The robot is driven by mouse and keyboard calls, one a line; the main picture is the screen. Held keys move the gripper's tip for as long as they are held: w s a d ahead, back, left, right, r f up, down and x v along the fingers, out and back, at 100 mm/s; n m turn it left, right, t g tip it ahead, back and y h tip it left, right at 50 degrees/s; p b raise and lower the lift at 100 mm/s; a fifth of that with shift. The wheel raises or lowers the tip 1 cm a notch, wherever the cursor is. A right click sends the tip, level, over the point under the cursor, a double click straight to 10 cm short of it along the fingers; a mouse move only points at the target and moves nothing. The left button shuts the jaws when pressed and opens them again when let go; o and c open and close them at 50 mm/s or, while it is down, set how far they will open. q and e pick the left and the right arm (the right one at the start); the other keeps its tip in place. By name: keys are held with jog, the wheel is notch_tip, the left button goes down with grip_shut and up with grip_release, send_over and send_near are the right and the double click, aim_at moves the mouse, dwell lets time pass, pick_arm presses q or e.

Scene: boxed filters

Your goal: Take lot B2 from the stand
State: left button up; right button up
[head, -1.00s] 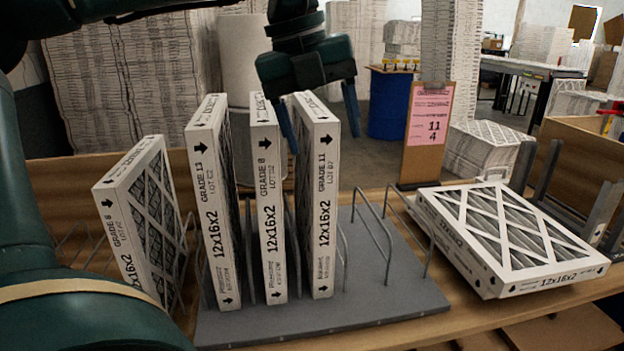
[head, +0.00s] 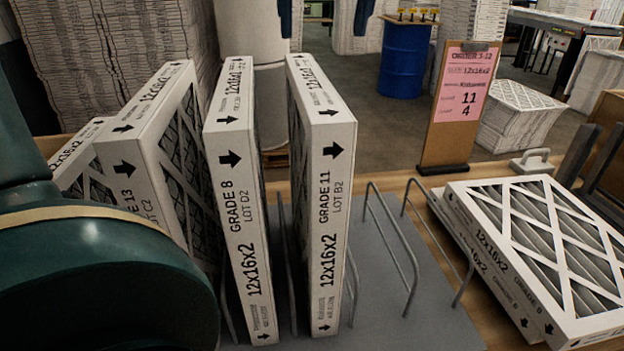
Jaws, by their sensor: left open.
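The lot B2 filter (head: 330,225), marked grade 11, 12x16x2, stands upright in the wire stand (head: 385,315). It is the rightmost of the standing filters. My left gripper (head: 324,16) shows only as two dark fingers at the top edge. It is open, and its fingers appear above the B2 filter in the picture, one to each side of its line. They look clear of it. The rest of that gripper is out of frame. My right gripper is not in view.
The lot D2 filter (head: 240,225) stands just left, with the C2 filter (head: 130,180) beyond it. Empty wire slots lie right of B2. A clipboard (head: 458,110) stands behind; stacked filters (head: 560,250) lie at right. My arm covers the lower left.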

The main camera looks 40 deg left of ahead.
aim_at(312, 80)
pick_arm(q)
jog(key=x, duration=0.6)
jog(key=shift+a+f, duration=0.1)
jog(key=shift+f, duration=0.25)
jog(key=x, duration=0.5)
jog(key=shift+s+a+f, duration=0.15)
jog(key=shift+s+a, duration=0.1)
jog(key=shift+f+b, duration=0.25)
jog(key=shift+b, duration=0.3)
grip_shut()
dwell(0.7)
